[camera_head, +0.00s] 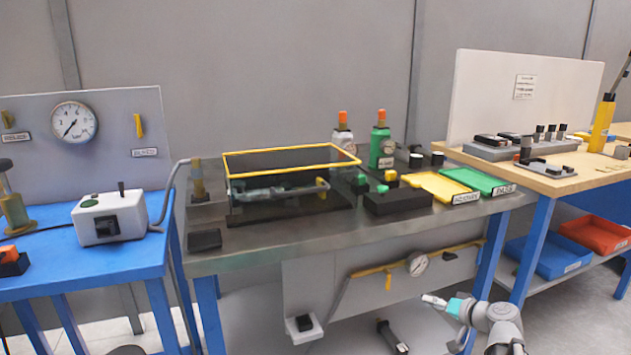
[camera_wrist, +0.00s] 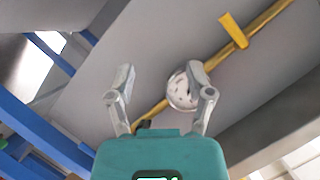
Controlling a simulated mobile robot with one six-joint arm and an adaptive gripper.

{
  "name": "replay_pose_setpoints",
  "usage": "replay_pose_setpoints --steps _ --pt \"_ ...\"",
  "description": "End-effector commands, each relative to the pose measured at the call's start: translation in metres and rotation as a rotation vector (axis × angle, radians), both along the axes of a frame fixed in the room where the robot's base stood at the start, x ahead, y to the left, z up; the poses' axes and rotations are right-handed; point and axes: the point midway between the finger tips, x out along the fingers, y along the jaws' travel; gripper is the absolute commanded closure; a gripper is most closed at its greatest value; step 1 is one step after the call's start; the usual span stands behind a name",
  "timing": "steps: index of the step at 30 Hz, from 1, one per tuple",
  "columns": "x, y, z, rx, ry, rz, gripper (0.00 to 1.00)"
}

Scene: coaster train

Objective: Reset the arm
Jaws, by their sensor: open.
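My gripper shows in the wrist view (camera_wrist: 160,85), with its two fingers spread apart and nothing between them. In the head view my gripper (camera_head: 434,300) is at the lower right, in front of the grey-topped bench (camera_head: 290,245) and below its top. It points left, toward the panel under the bench. Behind the fingers in the wrist view are a round gauge (camera_wrist: 182,92) and a yellow pipe (camera_wrist: 215,58) with a yellow handle. They look apart from the fingers.
A blue bench (camera_head: 80,270) with a white box (camera_head: 110,217) stands left. A yellow-rimmed case (camera_head: 290,160), green bottle (camera_head: 381,148), yellow tray (camera_head: 425,186) and green tray (camera_head: 480,180) are on the middle bench. A wooden bench (camera_head: 560,186) stands right. Open floor lies below my arm.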

Motion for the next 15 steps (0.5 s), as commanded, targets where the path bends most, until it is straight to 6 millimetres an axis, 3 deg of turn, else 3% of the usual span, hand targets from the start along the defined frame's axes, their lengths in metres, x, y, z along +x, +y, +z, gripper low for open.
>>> replay_pose_setpoints --steps 1,6,15 --pt "-0.005 0.02 -0.008 -0.026 0.05 0.038 0.32" --pt "-0.023 0.067 -0.038 -0.128 0.229 0.133 0.32" --pt "-0.067 0.123 -0.081 -0.35 0.536 0.23 0.32"
